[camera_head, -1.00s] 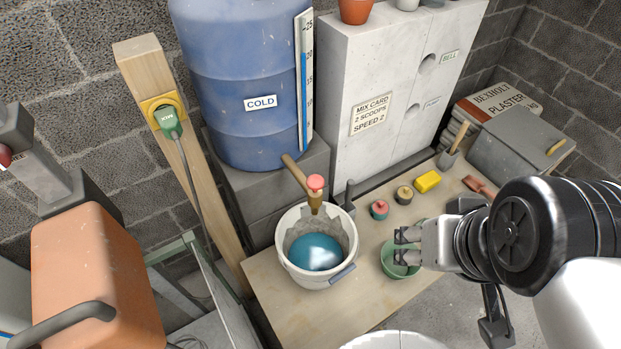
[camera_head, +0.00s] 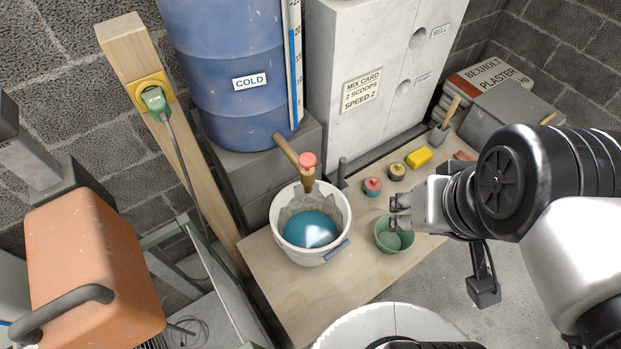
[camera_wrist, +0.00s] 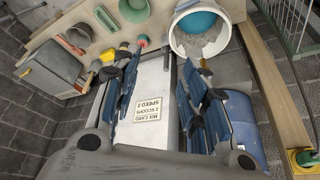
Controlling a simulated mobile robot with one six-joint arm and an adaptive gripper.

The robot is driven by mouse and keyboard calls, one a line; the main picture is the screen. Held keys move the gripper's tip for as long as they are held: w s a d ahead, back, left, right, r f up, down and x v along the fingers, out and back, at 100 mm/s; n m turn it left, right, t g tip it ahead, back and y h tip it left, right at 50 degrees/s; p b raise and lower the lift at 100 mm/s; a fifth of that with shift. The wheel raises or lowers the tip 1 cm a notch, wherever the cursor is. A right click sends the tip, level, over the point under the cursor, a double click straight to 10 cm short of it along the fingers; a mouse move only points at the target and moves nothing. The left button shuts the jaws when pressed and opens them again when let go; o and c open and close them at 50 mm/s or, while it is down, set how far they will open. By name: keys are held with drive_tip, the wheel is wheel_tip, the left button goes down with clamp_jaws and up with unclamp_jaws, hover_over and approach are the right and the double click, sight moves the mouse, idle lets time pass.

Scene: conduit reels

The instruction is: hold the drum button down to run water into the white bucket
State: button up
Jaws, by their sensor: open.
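The blue drum (camera_head: 225,60) marked COLD stands on a grey block; it also shows in the wrist view (camera_wrist: 240,125). A wooden-looking pipe with a tap runs from its base, topped by the round pink-red button (camera_head: 307,160). The white bucket (camera_head: 338,238) stands below the tap on the bench, with blue water inside; its rim also shows in the wrist view (camera_wrist: 176,20). I see no running stream. My gripper (camera_head: 398,213) is open and empty, right of the bucket and button, above the green bowl, touching neither. Its spread fingers also show in the wrist view (camera_wrist: 160,88).
The green bowl (camera_head: 393,236), a red pot (camera_head: 372,187), a dark tan-topped pot (camera_head: 397,171) and a yellow sponge (camera_head: 418,158) sit right of the bucket. A concrete block (camera_head: 345,55) with a mix card stands behind. The wooden bench (camera_head: 320,285) is bare in front of the bucket.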

drive_tip(key=w+a+r+m+p, duration=0.1)
drive_tip(key=w, duration=0.1)
drive_tip(key=w+a+r+m+g+p, duration=0.1)
drive_tip(key=w+r, duration=0.1)
drive_tip(key=w, duration=0.1)
drive_tip(key=w+a+r+p, duration=0.1)
drive_tip(key=w, duration=0.1)
drive_tip(key=shift+w+r+m, duration=0.2)
drive_tip(key=shift+r+m, duration=0.15)
drive_tip(key=shift+m, duration=0.05)
drive_tip(key=c, duration=0.5)
drive_tip(key=w+a+p, duration=0.1)
drive_tip(key=w, duration=0.1)
drive_tip(key=w+a+m+g, duration=0.1)
drive_tip(key=w, duration=0.1)
drive_tip(key=w+a+r+m+p, duration=0.1)
drive_tip(key=w, duration=0.1)
drive_tip(key=shift+a+g+p, duration=0.3)
drive_tip(key=shift+a+p, duration=0.05)
clamp_jaws()
drive_tip(key=w+a+f+m+g+p, duration=0.2)
drive_tip(key=w+a+f+m+p, duration=0.2)
drive_tip(key=w+a, duration=0.5)
drive_tip(key=shift+w+a+f+m, duration=0.35)
drive_tip(key=shift+a+f+m, duration=0.15)
drive_tip(key=shift+m, duration=0.2)
drive_tip(key=shift+d, duration=0.1)
